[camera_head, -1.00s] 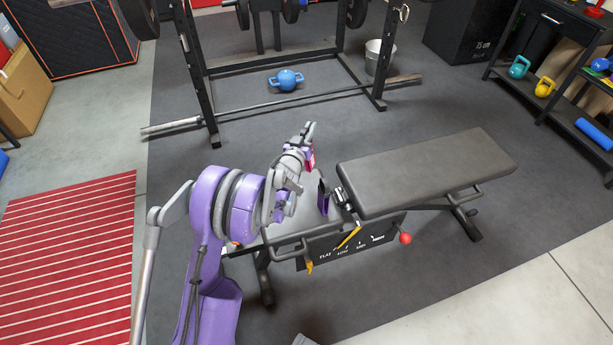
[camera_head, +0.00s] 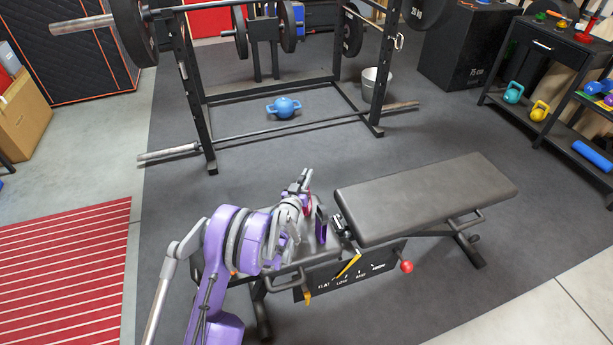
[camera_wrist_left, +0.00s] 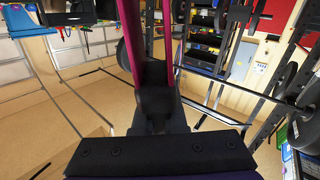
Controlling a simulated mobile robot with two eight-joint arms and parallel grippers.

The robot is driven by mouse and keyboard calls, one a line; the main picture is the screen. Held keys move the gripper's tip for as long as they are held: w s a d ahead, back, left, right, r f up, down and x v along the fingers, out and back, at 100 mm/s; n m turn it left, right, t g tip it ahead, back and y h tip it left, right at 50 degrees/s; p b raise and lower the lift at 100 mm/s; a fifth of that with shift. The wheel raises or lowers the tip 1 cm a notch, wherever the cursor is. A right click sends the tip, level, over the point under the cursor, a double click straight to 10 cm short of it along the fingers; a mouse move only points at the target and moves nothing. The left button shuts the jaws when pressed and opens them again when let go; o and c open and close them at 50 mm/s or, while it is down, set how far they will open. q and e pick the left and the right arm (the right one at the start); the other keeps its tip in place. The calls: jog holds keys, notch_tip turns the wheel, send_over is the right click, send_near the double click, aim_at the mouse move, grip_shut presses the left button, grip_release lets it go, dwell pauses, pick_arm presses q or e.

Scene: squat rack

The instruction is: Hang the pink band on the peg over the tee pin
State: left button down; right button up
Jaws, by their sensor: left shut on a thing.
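My left gripper (camera_head: 303,183) is above the seat end of the bench, with its arm coming in from the left. It is shut on the pink band, which shows as a small magenta patch (camera_head: 308,200) beside the fingers. In the left wrist view the pink band (camera_wrist_left: 130,40) runs upward as a narrow magenta strip from the dark fingers (camera_wrist_left: 157,100). Most of the band is hidden or out of frame. I cannot make out the peg or the tee pin in either view. My right gripper is not in view.
The bench (camera_head: 425,195) stands directly beside my left arm. Behind it is the squat rack (camera_head: 190,90), with a bar (camera_head: 265,130) low across its front. A blue kettlebell (camera_head: 283,107) and a bucket (camera_head: 374,84) stand near the rack. A shelf (camera_head: 560,130) is at right.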

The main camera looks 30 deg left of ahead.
pick_arm(q)
jog(key=shift+f, duration=0.25)
jog(key=c, duration=1)
grip_release()
jog(key=shift+r, duration=0.1)
